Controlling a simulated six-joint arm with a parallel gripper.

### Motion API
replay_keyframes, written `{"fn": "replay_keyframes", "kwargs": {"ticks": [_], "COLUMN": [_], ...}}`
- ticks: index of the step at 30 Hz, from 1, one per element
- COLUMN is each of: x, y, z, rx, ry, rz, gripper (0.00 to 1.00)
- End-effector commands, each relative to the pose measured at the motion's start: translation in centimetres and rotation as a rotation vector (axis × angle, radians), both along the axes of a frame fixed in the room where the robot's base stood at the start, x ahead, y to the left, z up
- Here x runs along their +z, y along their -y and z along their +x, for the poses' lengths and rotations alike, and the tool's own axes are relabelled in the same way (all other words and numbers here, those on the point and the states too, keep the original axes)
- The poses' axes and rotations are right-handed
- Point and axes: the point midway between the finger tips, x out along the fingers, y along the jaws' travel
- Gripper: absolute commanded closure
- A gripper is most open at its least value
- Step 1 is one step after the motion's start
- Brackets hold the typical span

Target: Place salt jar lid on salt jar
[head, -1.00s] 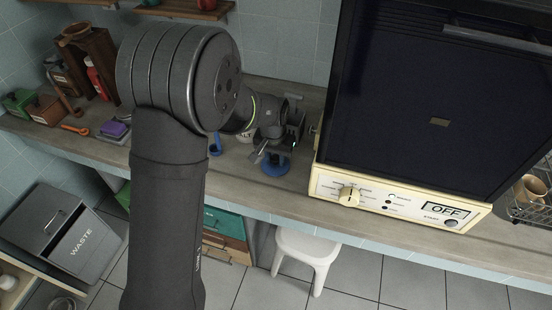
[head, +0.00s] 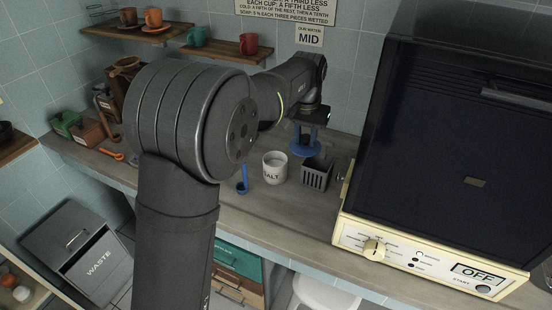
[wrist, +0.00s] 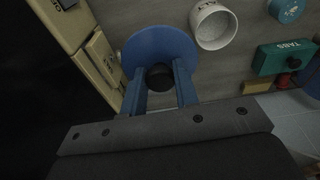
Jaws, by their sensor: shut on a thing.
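The salt jar (head: 274,171) is white, open-topped and upright on the counter, with its SALT label showing. In the wrist view the jar (wrist: 199,14) is to the upper right of the lid, and pale contents show inside. The lid is a blue disc (head: 303,149) with a dark knob. My gripper (head: 305,132) is shut on the lid's knob from above and holds it up, right of and behind the jar in the head view. In the wrist view the lid (wrist: 150,45) lies beyond my gripper's two blue fingers (wrist: 160,86), apart from the jar.
A grey slotted basket (head: 317,175) stands right of the jar, below the lid. A blue utensil (head: 242,181) is left of the jar. The large dishwasher-like machine (head: 430,140) stands at the right. A green TABS box (wrist: 284,59) shows in the wrist view.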

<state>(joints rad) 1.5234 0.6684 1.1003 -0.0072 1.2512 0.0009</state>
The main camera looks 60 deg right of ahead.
Motion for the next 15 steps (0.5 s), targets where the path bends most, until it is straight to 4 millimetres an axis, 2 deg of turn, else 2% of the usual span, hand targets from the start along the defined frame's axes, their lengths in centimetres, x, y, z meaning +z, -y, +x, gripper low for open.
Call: {"fn": "replay_keyframes", "kwargs": {"ticks": [2, 12, 15], "x": [-0.3, -4.8, -5.8], "y": [0.3, 2.6, 3.1], "z": [0.9, 8.0, 9.6], "rx": [0.003, 0.006, 0.004], "ry": [0.0, -0.001, -0.001], "rz": [0.002, 0.003, 0.002], "gripper": [1.0, 1.0, 1.0]}}
